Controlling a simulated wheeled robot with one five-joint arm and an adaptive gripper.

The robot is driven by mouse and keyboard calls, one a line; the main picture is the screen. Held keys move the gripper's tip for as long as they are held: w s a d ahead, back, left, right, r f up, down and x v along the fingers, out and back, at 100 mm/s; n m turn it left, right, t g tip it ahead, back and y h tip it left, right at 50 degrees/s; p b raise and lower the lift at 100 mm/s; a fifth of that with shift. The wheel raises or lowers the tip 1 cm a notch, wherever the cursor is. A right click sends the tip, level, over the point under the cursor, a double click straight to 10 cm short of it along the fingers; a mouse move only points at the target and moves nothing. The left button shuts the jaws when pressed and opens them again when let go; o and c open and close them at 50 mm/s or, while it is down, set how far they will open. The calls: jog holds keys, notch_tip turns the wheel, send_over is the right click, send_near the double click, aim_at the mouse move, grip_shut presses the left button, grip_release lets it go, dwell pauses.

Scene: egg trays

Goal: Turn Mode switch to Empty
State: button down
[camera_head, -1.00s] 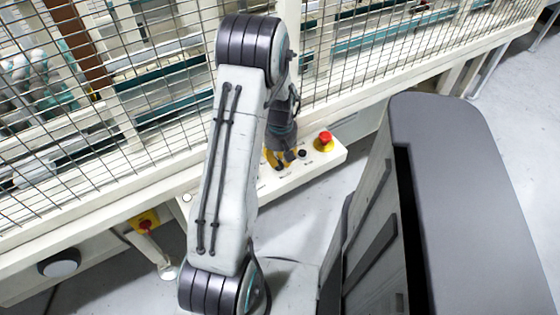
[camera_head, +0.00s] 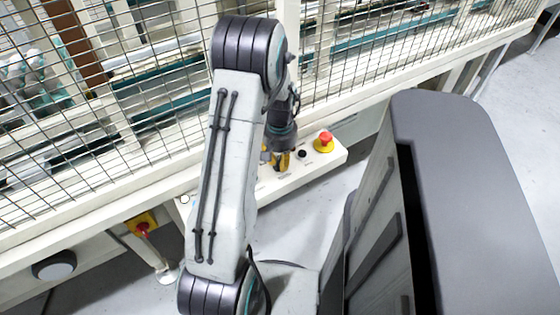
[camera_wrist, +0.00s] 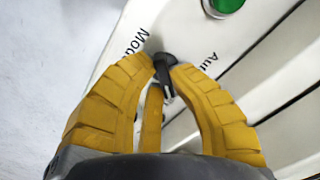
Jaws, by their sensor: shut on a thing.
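The Mode switch (camera_wrist: 165,75) is a small black rotary knob with a pale mark on its face, on a white panel (camera_wrist: 255,35). In the wrist view my gripper (camera_wrist: 163,66) has its yellow fingers closed around the knob, one on each side. Printed letters "Mo" and "Au" show beside it, partly cut off; the word "Empty" is not readable. In the head view my gripper (camera_head: 283,162) is over the control panel (camera_head: 315,165), and the knob is hidden by it.
A red emergency button on a yellow base (camera_head: 324,141) and a black knob (camera_head: 302,154) are right of my gripper. A green button (camera_wrist: 226,4) shows at the wrist view's top. A wire mesh fence (camera_head: 130,100) stands behind the panel.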

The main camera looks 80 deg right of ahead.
aim_at(280, 161)
dwell(0.5)
jog(key=c, duration=1.1)
grip_release()
jog(key=shift+c, duration=0.2)
jog(key=shift+r, duration=0.1)
notch_tip(280, 161, up, 12)
